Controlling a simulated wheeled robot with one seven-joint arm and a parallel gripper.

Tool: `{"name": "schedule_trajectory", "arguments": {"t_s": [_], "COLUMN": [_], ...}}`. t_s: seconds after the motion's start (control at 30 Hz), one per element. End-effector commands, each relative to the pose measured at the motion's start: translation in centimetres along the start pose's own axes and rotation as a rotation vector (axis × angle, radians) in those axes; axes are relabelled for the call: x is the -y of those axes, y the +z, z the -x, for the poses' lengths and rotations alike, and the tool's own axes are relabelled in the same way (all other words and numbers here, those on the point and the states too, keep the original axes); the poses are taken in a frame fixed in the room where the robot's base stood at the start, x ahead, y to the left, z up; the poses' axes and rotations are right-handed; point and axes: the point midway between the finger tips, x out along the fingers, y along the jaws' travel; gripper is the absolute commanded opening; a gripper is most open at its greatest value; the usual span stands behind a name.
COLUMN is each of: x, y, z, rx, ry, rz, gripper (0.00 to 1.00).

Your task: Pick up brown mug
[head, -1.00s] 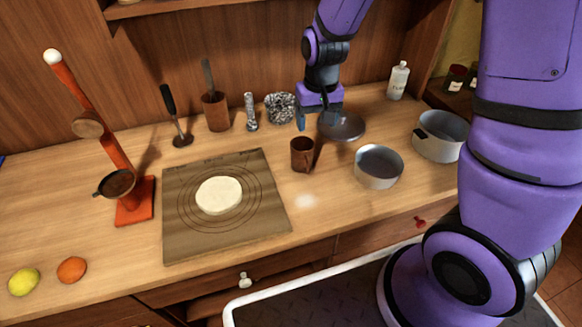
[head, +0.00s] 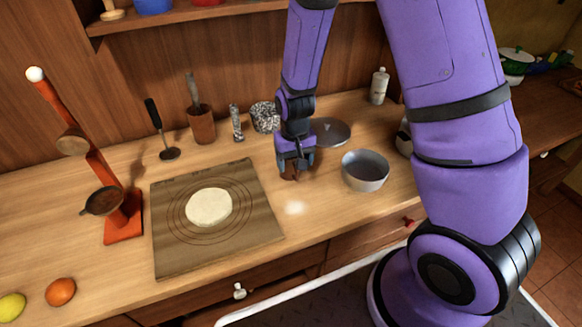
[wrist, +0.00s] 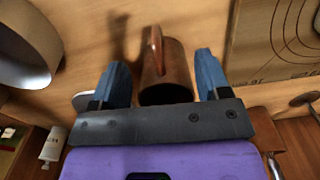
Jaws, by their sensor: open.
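The brown mug (wrist: 170,72) stands on the wooden counter, with its handle showing toward the top of the wrist view. In the head view my gripper hides most of it, and only a small brown part of the mug (head: 289,172) shows. My gripper (wrist: 164,80) is open, with one blue finger on each side of the mug. A gap shows between each finger and the mug, so neither appears to touch it. In the head view my gripper (head: 294,160) is low over the counter, right of the board.
A grey pan (head: 365,171) stands close to the right of my gripper, and a lid (head: 330,131) lies behind. A board (head: 160,240) with dough (head: 209,207) lies to the left. A brown utensil cup (head: 202,128) and a speckled bowl (head: 264,118) stand at the back.

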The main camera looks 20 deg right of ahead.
Motion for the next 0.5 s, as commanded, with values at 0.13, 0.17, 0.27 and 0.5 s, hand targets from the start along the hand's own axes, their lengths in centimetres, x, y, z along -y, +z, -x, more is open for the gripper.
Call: {"name": "schedule_trajectory", "arguments": {"t_s": [0.13, 0.17, 0.27, 0.5], "x": [0.1, 0.1, 0.1, 0.1], "y": [0.1, 0.1, 0.0, 0.0], "z": [-2.1, -2.4, -3.1, -3.4], "rx": [0.004, 0.004, 0.002, 0.0], "ry": [0.0, 0.0, 0.0, 0.0], "rz": [-0.001, -0.001, -0.001, -0.001], "gripper": [0.7, 0.7, 0.7, 0.7]}}
